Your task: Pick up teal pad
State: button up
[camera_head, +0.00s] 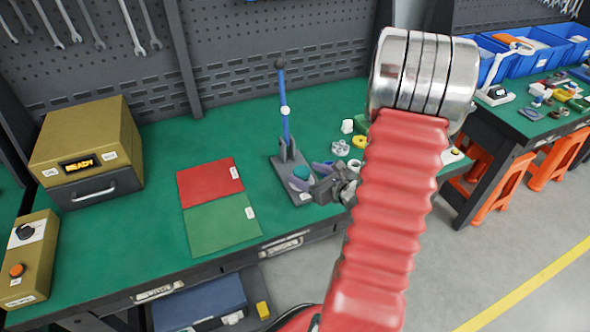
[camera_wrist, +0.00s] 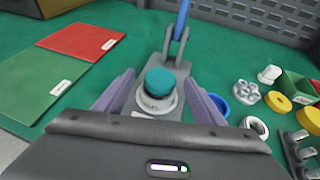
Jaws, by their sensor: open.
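The teal pad (camera_wrist: 159,82) is a small round disc on top of a white round seat, on the grey base plate (camera_wrist: 177,72) of a device with a blue lever. In the head view the teal pad (camera_head: 301,172) shows just beside my gripper (camera_head: 309,178). In the wrist view the two purple-grey fingers of my gripper (camera_wrist: 160,96) stand apart, one on each side of the pad. The fingers are open and do not appear to touch it. The lever (camera_head: 285,105) stands upright behind the pad.
A red and green mat (camera_head: 222,222) lies to the left. A yellow box (camera_head: 88,145) reading READY stands further left. Right of the plate are a white wheel-like part (camera_wrist: 247,93), a blue ring (camera_wrist: 217,103), a yellow part (camera_wrist: 278,104) and other small parts.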

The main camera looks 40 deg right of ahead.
aim_at(306, 175)
jog(key=shift+w+d+f, duration=0.1)
jog(key=shift+w+f, duration=0.15)
jog(key=shift+w, duration=0.2)
jog(key=shift+c, duration=0.7)
jog(key=c, duration=1.1)
jog(key=shift+r, duration=0.15)
notch_tip(306, 175, up, 10)
dwell(0.4)
